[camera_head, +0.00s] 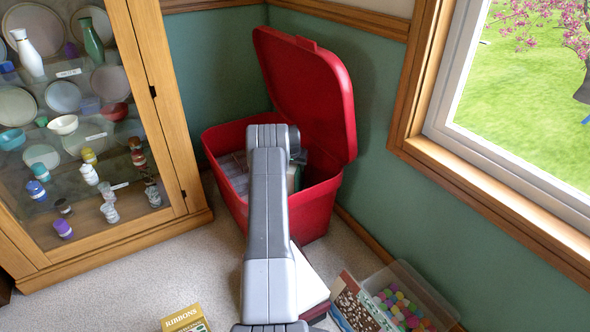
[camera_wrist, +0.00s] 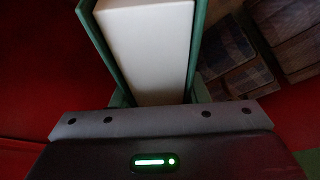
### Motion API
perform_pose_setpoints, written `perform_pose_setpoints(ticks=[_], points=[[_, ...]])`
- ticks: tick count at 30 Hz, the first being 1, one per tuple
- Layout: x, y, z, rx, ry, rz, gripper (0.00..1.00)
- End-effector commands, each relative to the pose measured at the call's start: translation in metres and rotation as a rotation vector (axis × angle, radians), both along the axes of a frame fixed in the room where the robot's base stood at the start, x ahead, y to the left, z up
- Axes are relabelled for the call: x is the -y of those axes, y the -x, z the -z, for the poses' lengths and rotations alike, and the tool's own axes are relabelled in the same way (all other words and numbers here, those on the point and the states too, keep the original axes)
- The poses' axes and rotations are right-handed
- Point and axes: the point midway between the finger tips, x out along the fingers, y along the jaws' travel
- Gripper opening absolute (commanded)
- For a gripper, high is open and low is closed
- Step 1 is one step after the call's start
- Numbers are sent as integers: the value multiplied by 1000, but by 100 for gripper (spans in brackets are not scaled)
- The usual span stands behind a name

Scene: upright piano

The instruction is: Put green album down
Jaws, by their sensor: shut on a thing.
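The green album (camera_wrist: 113,50) is in my gripper (camera_wrist: 158,98); the wrist view shows its green covers and the white page block between them. In the head view a narrow greenish strip of the album (camera_head: 292,178) shows beside my arm, inside the open red chest (camera_head: 312,212). My gripper is shut on the album. In the head view my arm hides the gripper and most of the album. I cannot tell whether the album touches the chest's floor.
Grey patterned boxes (camera_wrist: 225,45) lie in the chest beside the album. The chest's raised lid (camera_head: 305,85) stands behind. A glass cabinet (camera_head: 165,120) is at left. A clear bin (camera_head: 425,290) with colourful balls and a ribbons box (camera_head: 184,319) are on the carpet.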

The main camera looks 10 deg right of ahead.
Motion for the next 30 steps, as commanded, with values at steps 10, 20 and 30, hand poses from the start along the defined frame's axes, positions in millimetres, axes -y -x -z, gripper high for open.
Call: perform_pose_setpoints(ticks=[10, 20, 30], points=[[0, -2, 0, 6, 1, 0, 0], [0, 0, 3, 1, 0, 0, 63], [-3, 5, -21, 2, 0, 0, 63]])
